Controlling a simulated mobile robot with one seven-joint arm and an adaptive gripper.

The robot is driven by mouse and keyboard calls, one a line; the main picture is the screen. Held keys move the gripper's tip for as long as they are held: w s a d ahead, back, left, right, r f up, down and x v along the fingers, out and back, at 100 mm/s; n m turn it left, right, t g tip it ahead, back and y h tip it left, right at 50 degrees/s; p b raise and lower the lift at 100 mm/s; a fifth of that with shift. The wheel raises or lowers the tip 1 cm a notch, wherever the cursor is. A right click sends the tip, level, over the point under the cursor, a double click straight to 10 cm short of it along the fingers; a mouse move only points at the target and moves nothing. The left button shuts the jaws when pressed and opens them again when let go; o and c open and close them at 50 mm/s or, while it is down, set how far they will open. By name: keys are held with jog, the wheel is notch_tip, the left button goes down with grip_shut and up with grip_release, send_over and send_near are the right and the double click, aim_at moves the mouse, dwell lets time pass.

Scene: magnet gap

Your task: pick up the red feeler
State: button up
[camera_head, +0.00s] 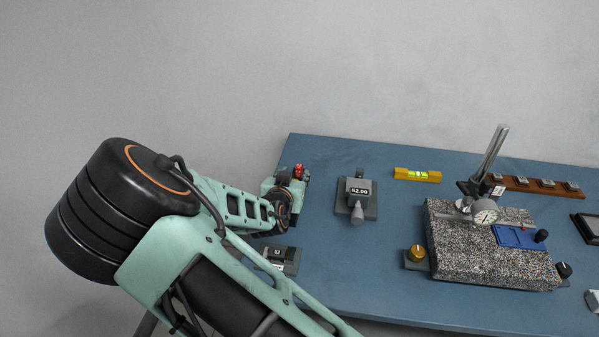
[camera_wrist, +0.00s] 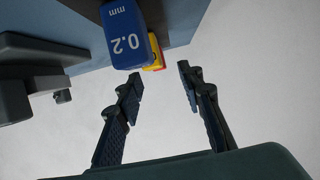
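In the head view a small red piece (camera_head: 299,170), probably the red feeler, shows at the table's far left corner, just beyond the end of my arm. In the wrist view a blue block marked "0.2 mm" (camera_wrist: 125,36) is in front, with a yellow block (camera_wrist: 156,54) partly hidden behind it. A little red-orange shows at the yellow block; I cannot tell whether it is the red feeler. My gripper (camera_wrist: 160,80) is open and empty, its fingertips below the blue and yellow blocks in the picture. My arm hides much of that corner in the head view.
Beyond are a yellow level (camera_head: 417,175), a speckled stone block (camera_head: 475,260) with a dial indicator (camera_head: 484,213), and a brown rack (camera_head: 540,187). A small dark-topped block (camera_head: 280,257) sits at front left.

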aim_at(298, 168)
jog(key=shift+x, duration=2.95)
jog(key=shift+d, duration=0.1)
jog(key=shift+c, duration=0.7)
jog(key=shift+r, duration=0.1)
grip_shut()
